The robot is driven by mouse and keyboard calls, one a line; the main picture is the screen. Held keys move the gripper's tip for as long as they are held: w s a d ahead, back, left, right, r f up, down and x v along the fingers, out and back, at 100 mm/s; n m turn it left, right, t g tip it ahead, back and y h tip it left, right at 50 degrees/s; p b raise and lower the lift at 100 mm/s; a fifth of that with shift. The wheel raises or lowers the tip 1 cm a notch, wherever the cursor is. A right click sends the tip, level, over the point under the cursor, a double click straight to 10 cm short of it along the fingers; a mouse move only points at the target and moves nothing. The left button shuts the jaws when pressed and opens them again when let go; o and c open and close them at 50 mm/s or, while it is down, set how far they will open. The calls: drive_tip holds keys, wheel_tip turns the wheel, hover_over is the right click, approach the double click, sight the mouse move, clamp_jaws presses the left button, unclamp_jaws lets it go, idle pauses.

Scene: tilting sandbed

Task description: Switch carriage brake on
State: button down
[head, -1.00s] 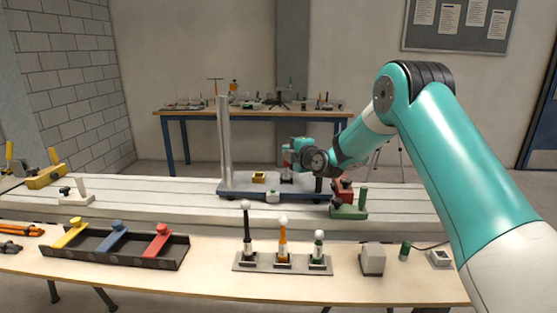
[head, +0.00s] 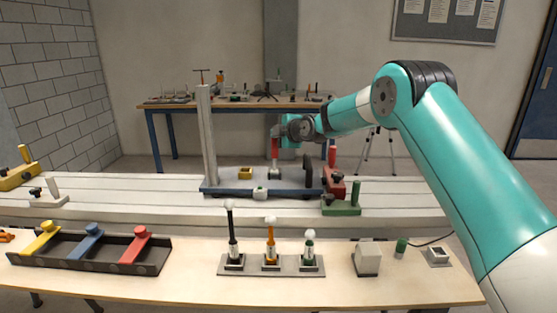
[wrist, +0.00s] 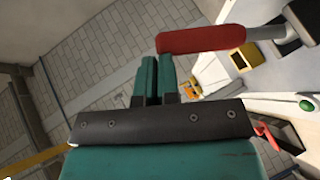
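The carriage (head: 225,190) is a blue-grey platform on the pale rails. On it stands a lever with a red grip (head: 275,150) and a pale stem, roughly upright. I take it for the brake lever, though no label is readable. The red grip also shows in the wrist view (wrist: 205,39), its stem running to the upper right. My gripper (head: 276,132) is at the top end of the grip. In the wrist view its teal fingers (wrist: 160,62) are close together, with the grip just beyond their tips and nothing visible between them. I cannot tell whether they touch it.
The carriage bears a tall grey post (head: 208,135) and a yellow block (head: 245,173). At its right are a red block (head: 337,188) with an upright red handle and a green block (head: 342,208).

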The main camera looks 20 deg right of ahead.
drive_tip(key=shift+w+r, duration=0.1)
idle(0.4)
drive_tip(key=shift+a, duration=0.1)
drive_tip(key=shift+s+a+r, duration=0.2)
drive_tip(key=shift+s, duration=0.05)
drive_tip(key=r+b+v, duration=0.2)
drive_tip(key=v, duration=0.9)
drive_tip(key=w+a+r+b+v, duration=0.1)
drive_tip(key=r+b+v, duration=0.1)
drive_tip(key=v, duration=0.9)
drive_tip(key=shift+a+b, duration=0.2)
drive_tip(key=shift+b, duration=0.3)
